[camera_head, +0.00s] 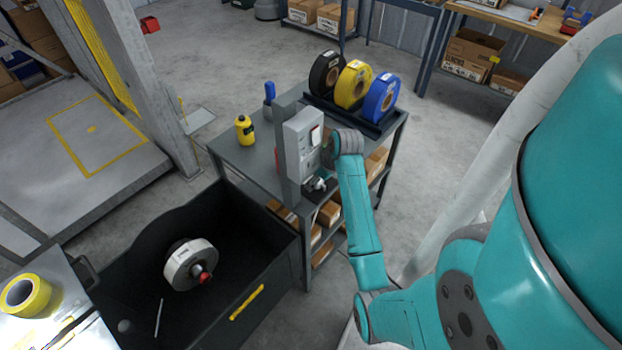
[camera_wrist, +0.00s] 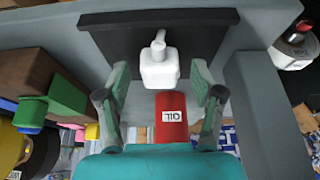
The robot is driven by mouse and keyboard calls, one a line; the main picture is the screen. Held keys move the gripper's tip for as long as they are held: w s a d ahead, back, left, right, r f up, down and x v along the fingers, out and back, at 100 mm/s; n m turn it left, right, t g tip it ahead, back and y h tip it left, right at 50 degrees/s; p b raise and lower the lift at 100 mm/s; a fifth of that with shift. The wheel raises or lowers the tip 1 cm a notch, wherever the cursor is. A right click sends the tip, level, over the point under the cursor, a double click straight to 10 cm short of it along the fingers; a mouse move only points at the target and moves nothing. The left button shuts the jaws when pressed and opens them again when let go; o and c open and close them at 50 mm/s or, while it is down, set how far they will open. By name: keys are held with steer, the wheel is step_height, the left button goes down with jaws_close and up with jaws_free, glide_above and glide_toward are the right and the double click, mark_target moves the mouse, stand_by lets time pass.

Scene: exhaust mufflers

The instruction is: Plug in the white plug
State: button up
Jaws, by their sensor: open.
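The white plug (camera_wrist: 160,66) stands on a dark flat plate (camera_wrist: 110,38) in the wrist view. It has a blocky body and a narrow stem pointing to the top of the picture. My gripper (camera_wrist: 161,85) is open, one finger on each side of the plug, with gaps between fingers and plug. In the head view the plug (camera_head: 319,184) shows small and white below the grey box (camera_head: 298,145) on the cart. My gripper (camera_head: 327,158) is beside that box, mostly hidden by my wrist. I cannot make out a socket clearly.
The cart (camera_head: 242,160) also carries a yellow bottle (camera_head: 245,130) and black, yellow and blue spools (camera_head: 381,98). A dark bin (camera_head: 240,250) with a white-and-red wheel-like part (camera_head: 190,265) stands left. A red OIL container (camera_wrist: 171,118) shows below the plug in the wrist view.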

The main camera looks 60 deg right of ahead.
steer(key=c, duration=1.2)
steer(key=shift+o, duration=0.2)
steer(key=shift+r, duration=0.1)
